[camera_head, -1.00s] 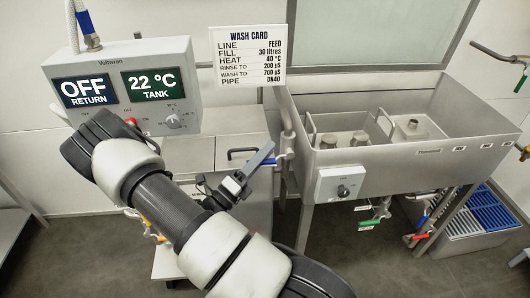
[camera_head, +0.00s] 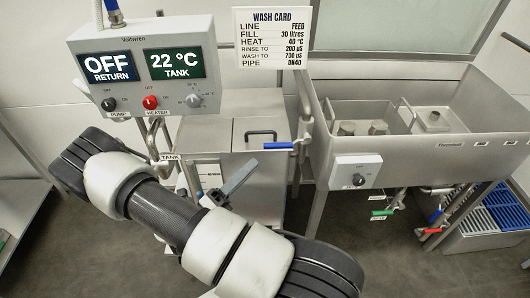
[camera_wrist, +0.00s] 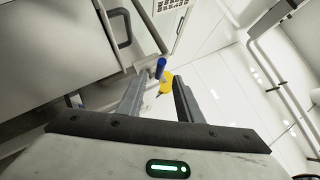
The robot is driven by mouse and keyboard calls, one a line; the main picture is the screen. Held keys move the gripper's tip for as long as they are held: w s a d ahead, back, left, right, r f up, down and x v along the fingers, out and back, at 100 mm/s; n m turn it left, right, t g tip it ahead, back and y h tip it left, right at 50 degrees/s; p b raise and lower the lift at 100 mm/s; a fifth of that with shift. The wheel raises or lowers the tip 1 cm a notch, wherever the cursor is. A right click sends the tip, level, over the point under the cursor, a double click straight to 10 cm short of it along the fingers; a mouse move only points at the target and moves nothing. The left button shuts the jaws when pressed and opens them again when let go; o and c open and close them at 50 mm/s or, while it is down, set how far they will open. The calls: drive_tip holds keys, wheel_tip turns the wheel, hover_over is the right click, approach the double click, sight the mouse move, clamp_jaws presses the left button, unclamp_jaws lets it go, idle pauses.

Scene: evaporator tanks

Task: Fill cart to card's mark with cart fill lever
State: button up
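The wash card (camera_head: 272,38) reads line FEED, fill 30 litres, heat 40 °C. A blue-handled lever (camera_head: 279,146) lies roughly level on the pipe above the steel cart tank (camera_head: 200,138); I cannot tell for sure that it is the cart fill lever. My gripper (camera_head: 236,180) is below and left of this lever in the head view, partly hidden by my arm. In the wrist view my gripper (camera_wrist: 164,80) is open, its fingers apart. A blue cylinder (camera_wrist: 160,68) and a yellow part (camera_wrist: 167,83) show beyond the fingertips. No fill level is readable.
The control box (camera_head: 145,68) shows return OFF and tank 22 °C, with a red heater knob (camera_head: 150,102). A steel sink (camera_head: 430,145) with a knob box (camera_head: 357,171) stands at right. Green (camera_head: 381,213) and red (camera_head: 433,231) valve handles hang below it.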

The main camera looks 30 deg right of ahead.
drive_tip(key=shift+v, duration=2.1)
drive_tip(key=s+a+r+m+g+y, duration=0.2)
drive_tip(key=s+r+m+y, duration=0.3)
drive_tip(key=r+m+y, duration=0.65)
drive_tip(key=s+a+r+m+g+y, duration=0.1)
drive_tip(key=s+a+r+m+y, duration=0.2)
drive_tip(key=s+r+m+y, duration=0.75)
drive_tip(key=w+a+r+m+t+p, duration=0.2)
drive_tip(key=r+m+p, duration=0.3)
drive_tip(key=r+p, duration=0.4)
drive_tip(key=w+a+r+m+t+p, duration=0.1)
drive_tip(key=r+m+t+p, duration=0.3)
drive_tip(key=r+p, duration=0.5)
wheel_tip(320, 180, up, 3)
drive_tip(key=shift+w+a+f+m, duration=0.1)
drive_tip(key=shift+w+a+m, duration=0.35)
drive_tip(key=shift+w, duration=0.2)
